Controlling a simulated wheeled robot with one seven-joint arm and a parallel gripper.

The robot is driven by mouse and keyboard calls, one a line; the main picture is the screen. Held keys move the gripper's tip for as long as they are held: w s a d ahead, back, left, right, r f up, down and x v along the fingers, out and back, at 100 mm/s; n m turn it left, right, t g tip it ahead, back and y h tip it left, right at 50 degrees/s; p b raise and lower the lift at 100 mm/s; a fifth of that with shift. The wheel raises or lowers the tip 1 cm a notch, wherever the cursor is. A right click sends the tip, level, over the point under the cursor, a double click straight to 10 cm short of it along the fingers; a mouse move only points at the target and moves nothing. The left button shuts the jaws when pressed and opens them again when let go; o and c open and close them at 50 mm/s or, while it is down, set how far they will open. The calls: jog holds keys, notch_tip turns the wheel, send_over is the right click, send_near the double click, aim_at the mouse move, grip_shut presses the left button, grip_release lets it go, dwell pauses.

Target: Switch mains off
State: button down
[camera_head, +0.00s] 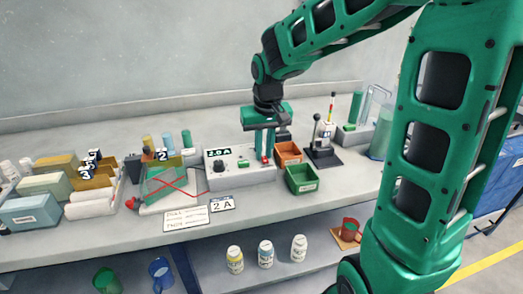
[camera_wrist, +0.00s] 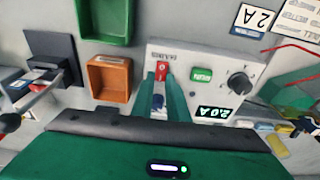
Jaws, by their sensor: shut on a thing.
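The power supply (camera_head: 240,178) is a pale box on the bench, with a lit "2.0 A" display (camera_wrist: 217,113) and a dark knob (camera_wrist: 239,84). It also shows in the wrist view (camera_wrist: 215,58). Its red mains switch (camera_wrist: 161,69) sits near one end of the panel, beside a small printed label. My gripper (camera_wrist: 161,79) points down over that end, its green fingers shut on the red switch. In the head view my gripper (camera_head: 264,158) hides part of the switch.
An orange bin (camera_head: 288,153) and a green bin (camera_head: 302,178) stand close beside the supply. A dark-based stand (camera_head: 323,154) is beyond them. A tray with a green plate and red leads (camera_head: 168,188) lies left, near a "2 A" card (camera_head: 222,205).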

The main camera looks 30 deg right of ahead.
jog(key=shift+s+a+t, duration=0.1)
jog(key=shift+s+t, duration=0.1)
jog(key=shift+t, duration=0.45)
jog(key=shift+s+a+t, duration=0.1)
jog(key=shift+s+t, duration=0.1)
jog(key=shift+t, duration=0.45)
jog(key=c, duration=1.7)
grip_release()
jog(key=shift+d+r, duration=0.1)
jog(key=v, duration=1)
jog(key=shift+s+a+r, duration=0.15)
jog(key=shift+a+r, duration=0.05)
jog(key=shift+a, duration=0.05)
